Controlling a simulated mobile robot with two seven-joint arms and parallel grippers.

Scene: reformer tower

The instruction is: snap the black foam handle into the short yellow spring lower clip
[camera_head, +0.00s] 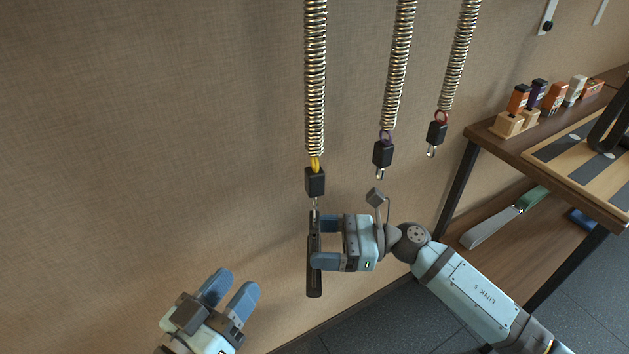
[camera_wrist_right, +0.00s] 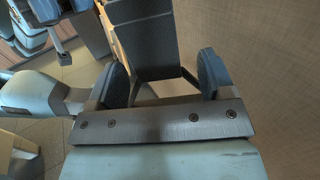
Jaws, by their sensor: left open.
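The short yellow spring (camera_head: 315,80) hangs at the left of three springs, with a yellow loop, a black block (camera_head: 315,182) and a metal lower clip (camera_head: 315,204) below it. The black foam handle (camera_head: 314,285) is upright directly under this clip, its top at or very close to it; whether they are joined is too small to tell. My right gripper (camera_head: 318,243) comes in from the right and is shut on the handle. In the right wrist view the dark handle (camera_wrist_right: 148,42) lies between the fingers. My left gripper (camera_head: 229,292) is open and empty, low and to the left.
Two more springs with purple (camera_head: 386,137) and red (camera_head: 441,117) loops hang to the right, with black blocks and clips. A wooden shelf unit (camera_head: 500,145) with small blocks stands at right. The wall area left of the yellow spring is clear.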

